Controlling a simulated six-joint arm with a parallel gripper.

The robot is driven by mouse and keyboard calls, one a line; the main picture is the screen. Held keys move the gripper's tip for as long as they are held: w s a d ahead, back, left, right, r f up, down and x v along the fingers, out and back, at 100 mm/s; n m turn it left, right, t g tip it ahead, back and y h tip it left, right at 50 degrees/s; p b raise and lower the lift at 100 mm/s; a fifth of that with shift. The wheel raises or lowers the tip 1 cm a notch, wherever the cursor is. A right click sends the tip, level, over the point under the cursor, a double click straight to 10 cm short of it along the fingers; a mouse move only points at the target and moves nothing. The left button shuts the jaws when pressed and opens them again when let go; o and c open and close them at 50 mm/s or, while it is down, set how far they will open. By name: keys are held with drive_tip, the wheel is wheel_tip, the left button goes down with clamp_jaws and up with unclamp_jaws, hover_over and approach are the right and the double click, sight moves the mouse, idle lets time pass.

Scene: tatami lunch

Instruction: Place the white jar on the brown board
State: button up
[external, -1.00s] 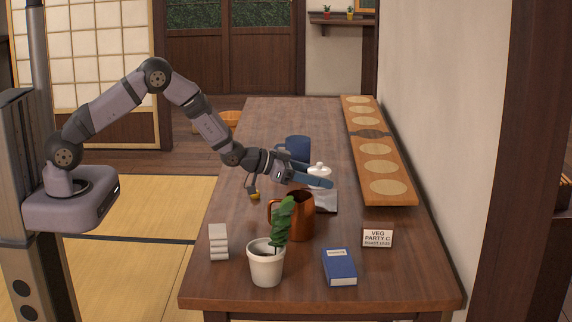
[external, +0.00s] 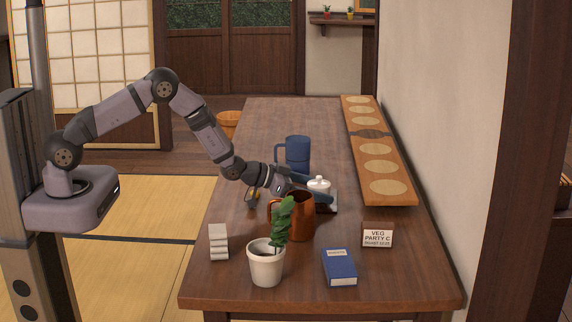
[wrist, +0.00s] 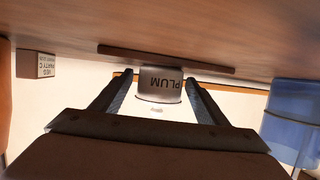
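The white jar (external: 319,185) with a knobbed lid stands upright near the table's middle; its label reads PLUM in the wrist view (wrist: 160,84), which shows the scene upside down. A dark flat slab (wrist: 200,64) lies at its base. My gripper (wrist: 159,77) is open, with one finger on each side of the jar and narrow gaps visible. In the external view my gripper (external: 312,194) is low at the jar, partly hidden behind the copper pitcher. A long brown board (external: 398,198) with pale round pads lies along the wall at right.
The copper pitcher (external: 301,218) stands just in front of my gripper and the blue mug (external: 297,153) just behind. A potted plant (external: 266,264), blue book (external: 339,267), sign (external: 378,236) and white stacked block (external: 218,242) stand nearer the front. The far table is clear.

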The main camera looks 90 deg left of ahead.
drive_tip(key=shift+r, duration=0.25)
drive_tip(key=shift+b+v, duration=0.3)
drive_tip(key=shift+v, duration=5.75)
drive_tip(key=shift+d+f, duration=0.1)
drive_tip(key=shift+s+d+f+g, duration=0.15)
drive_tip(key=shift+d+g, duration=0.15)
drive_tip(key=shift+d, duration=0.2)
drive_tip(key=s+d+g, duration=0.2)
drive_tip(key=d, duration=0.1)
drive_tip(key=s+d+f+g, duration=0.1)
drive_tip(key=s+d, duration=0.1)
drive_tip(key=shift+d+m+h, duration=0.1)
drive_tip(key=shift+m+h, duration=0.2)
drive_tip(key=s+d+g, duration=0.1)
drive_tip(key=s, duration=0.1)
drive_tip(key=s+d+g, duration=0.1)
drive_tip(key=s+d, duration=0.1)
drive_tip(key=s+d+g, duration=0.1)
drive_tip(key=s+d, duration=0.1)
drive_tip(key=shift+s+d+f+g+h, duration=0.1)
drive_tip(key=shift+s+f+g+h, duration=0.2)
drive_tip(key=shift+s, duration=0.05)
drive_tip(key=s+d+g, duration=0.3)
drive_tip(key=s+d, duration=0.1)
drive_tip(key=s, duration=0.6)
drive_tip(key=s+d+r+m+g+h, duration=0.1)
drive_tip(key=s+d+g, duration=0.2)
drive_tip(key=s, duration=0.7)
drive_tip(key=shift+d+m+g, duration=0.3)
drive_tip(key=shift+d, duration=0.9)
